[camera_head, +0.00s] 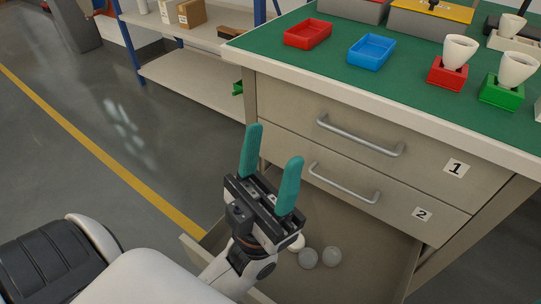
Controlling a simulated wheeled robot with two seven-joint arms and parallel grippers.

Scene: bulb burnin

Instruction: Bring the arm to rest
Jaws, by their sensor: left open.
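My left gripper (271,174) is in the lower middle of the head view. Its two teal fingers are apart and nothing is between them. It points up, in front of the workbench drawers and above an open lower drawer (376,270). Grey round bulbs (308,258) lie in that drawer, and a whitish one (297,243) is partly hidden behind my gripper. My right gripper is out of the view.
The green-topped workbench (300,62) carries a red tray (307,33), a blue tray (371,51), and white bulbs in a red socket (447,76) and a green socket (501,93). Drawers 1 (400,130) and 2 (400,197) look shut. Open floor (130,130) lies left.

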